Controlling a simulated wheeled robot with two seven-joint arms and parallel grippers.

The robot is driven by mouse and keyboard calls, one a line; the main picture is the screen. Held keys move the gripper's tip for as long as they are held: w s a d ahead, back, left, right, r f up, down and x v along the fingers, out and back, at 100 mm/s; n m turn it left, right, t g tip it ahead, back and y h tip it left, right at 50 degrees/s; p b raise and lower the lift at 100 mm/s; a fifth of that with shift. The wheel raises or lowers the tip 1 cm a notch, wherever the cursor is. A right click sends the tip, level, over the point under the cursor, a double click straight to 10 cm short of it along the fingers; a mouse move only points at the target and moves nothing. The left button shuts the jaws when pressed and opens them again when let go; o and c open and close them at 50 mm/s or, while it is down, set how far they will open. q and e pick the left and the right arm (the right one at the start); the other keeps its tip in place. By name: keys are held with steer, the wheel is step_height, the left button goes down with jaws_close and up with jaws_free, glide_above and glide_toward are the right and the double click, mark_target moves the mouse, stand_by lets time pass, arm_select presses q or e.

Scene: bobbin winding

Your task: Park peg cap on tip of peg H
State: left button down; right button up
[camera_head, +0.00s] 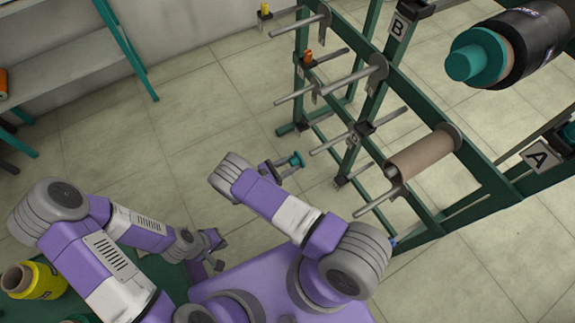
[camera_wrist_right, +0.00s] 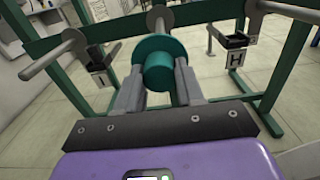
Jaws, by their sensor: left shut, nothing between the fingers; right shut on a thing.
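The teal peg cap (camera_wrist_right: 158,70) is between the fingers of my right gripper (camera_wrist_right: 158,88), which is shut on it. In the head view the cap (camera_head: 297,159) and right gripper (camera_head: 283,170) are in front of the rack, near its lower pegs. The H label (camera_wrist_right: 234,58) hangs under a dark bracket to the right of the cap in the wrist view. A grey peg with a round disc (camera_wrist_right: 158,17) shows just behind the cap, apart from it or touching, I cannot tell. My left gripper (camera_head: 216,252) is shut and empty, low over the left side.
The green rack (camera_head: 470,165) carries several grey pegs, one holding a brown tube (camera_head: 425,157). The I label (camera_wrist_right: 97,79) is left of the cap. A dark spool with a teal cap (camera_head: 510,48) is at upper right. Floor left of the rack is clear.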

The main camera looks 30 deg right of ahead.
mark_target(300, 160)
steer(key=shift+w+d, duration=0.15)
steer(key=shift+d, duration=2)
steer(key=shift+d, duration=0.45)
steer(key=o, duration=1.2)
steer(key=shift+o, duration=0.2)
steer(key=shift+a, duration=0.1)
steer(key=a, duration=0.7)
steer(key=shift+s+a+p, duration=0.25)
steer(key=shift+p, duration=0.15)
